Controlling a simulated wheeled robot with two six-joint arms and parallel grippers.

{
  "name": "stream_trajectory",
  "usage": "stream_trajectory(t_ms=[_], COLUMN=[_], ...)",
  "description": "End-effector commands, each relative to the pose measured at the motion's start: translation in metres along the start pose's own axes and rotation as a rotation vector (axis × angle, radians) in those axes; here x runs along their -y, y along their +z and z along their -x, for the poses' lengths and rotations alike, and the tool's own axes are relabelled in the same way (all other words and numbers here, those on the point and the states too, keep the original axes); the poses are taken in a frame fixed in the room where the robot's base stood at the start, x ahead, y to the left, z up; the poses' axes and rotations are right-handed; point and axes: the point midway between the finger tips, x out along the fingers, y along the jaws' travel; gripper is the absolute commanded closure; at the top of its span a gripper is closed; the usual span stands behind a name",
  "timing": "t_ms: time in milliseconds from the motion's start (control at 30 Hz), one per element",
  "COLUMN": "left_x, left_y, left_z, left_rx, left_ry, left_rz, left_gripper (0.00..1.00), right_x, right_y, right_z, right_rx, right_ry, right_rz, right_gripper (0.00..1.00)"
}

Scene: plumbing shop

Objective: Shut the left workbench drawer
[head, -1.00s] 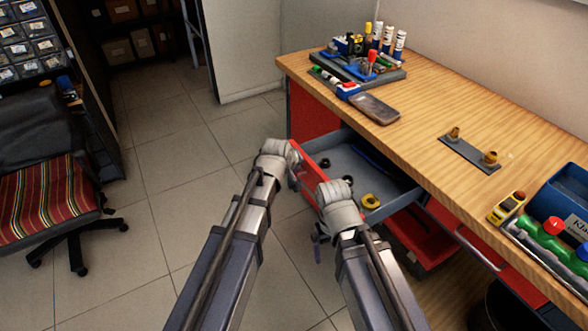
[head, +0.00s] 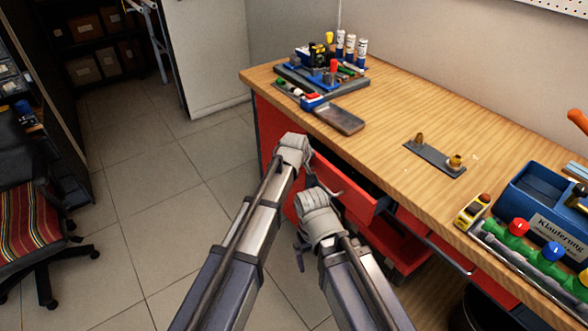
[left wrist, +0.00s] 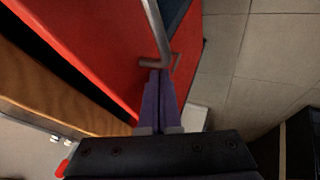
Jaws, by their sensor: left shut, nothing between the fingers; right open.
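The left workbench drawer has a red front (head: 345,185) with a bar handle. In the head view it stands out a little from the workbench (head: 390,140), with a narrow dark gap behind its top edge. In the left wrist view the red front (left wrist: 90,45) and its metal handle (left wrist: 152,28) are close up. My left gripper (left wrist: 160,75) is shut and empty, its purple fingertips at the handle's end by the front; whether they touch cannot be told. My right gripper (head: 301,248) is open and empty, low in front of the bench; its wrist hides part of the lower red area.
The bench top carries a tool tray (head: 320,85), a phone-like slab (head: 339,119), a plate with brass fittings (head: 435,159), a tape measure (head: 473,210) and a blue box (head: 545,210). A striped chair (head: 30,225) stands left. The floor between is clear.

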Motion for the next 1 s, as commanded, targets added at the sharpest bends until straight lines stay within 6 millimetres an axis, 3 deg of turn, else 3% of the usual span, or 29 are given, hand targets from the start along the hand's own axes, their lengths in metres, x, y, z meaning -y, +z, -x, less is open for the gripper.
stream_trajectory(t_ms=[200, 400, 1000], left_x=[-0.033, -0.048, -0.052], left_y=[-0.001, -0.001, 0.000], left_z=[-0.018, -0.026, -0.028], left_rx=[0.000, 0.000, 0.000], left_ry=[0.000, 0.000, -0.001], left_rz=[-0.002, -0.001, 0.000], left_gripper=[1.00, 1.00, 1.00], right_x=[0.000, 0.000, 0.000], right_y=[0.000, 0.000, 0.000], right_z=[0.000, 0.000, 0.000], right_rx=[0.000, 0.000, 0.000], right_ry=[0.000, 0.000, 0.000], right_rz=[0.000, 0.000, 0.000], right_gripper=[0.04, 0.04, 0.04])
